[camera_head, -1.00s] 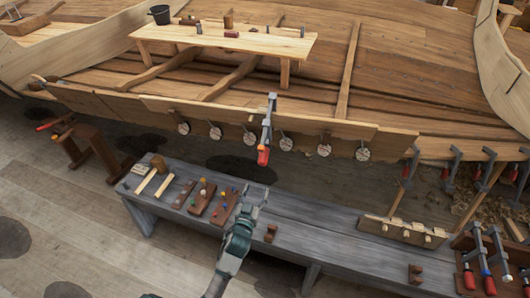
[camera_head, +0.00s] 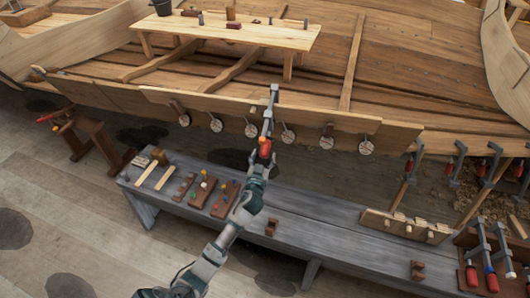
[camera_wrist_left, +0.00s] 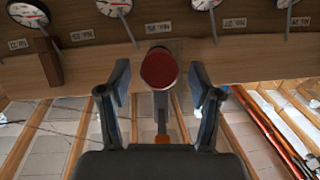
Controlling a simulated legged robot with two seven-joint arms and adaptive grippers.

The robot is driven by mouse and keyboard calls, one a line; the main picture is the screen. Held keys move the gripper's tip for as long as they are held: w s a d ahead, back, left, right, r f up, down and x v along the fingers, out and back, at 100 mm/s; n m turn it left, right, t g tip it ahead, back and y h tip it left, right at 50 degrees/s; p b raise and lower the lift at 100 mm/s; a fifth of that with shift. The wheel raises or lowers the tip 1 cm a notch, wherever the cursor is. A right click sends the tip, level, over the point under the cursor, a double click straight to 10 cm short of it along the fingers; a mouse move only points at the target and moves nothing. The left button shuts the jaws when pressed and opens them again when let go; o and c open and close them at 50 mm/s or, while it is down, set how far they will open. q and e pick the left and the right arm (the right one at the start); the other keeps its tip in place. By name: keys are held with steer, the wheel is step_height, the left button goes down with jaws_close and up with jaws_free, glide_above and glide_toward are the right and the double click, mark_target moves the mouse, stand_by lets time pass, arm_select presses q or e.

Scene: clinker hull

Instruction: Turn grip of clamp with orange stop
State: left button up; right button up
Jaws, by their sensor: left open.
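A clamp (camera_head: 269,120) with a grey bar hangs on the hull's plank edge, its red grip (camera_head: 265,147) pointing down toward me. In the left wrist view the red grip (camera_wrist_left: 160,68) shows end-on, between the two fingers. A small orange part (camera_wrist_left: 163,139), seemingly the stop, shows on the bar there. My left gripper (camera_head: 261,163) is at the lower end of the grip. It also shows in the left wrist view (camera_wrist_left: 160,82), open, with a gap on both sides of the grip. My right gripper is in neither view.
Round dial gauges (camera_head: 288,137) line the plank on both sides of the clamp. A grey bench (camera_head: 315,228) with mallets, blocks and small tools stands below my forearm. More clamps (camera_head: 453,165) hang on the right. A wooden table (camera_head: 230,32) stands behind the plank.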

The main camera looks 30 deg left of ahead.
arm_select(q)
steer(key=shift+x, duration=1.35)
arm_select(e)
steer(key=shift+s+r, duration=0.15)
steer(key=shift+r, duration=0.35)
arm_select(q)
steer(key=c, duration=1.1)
steer(key=shift+c, duration=0.2)
steer(key=shift+b, duration=0.3)
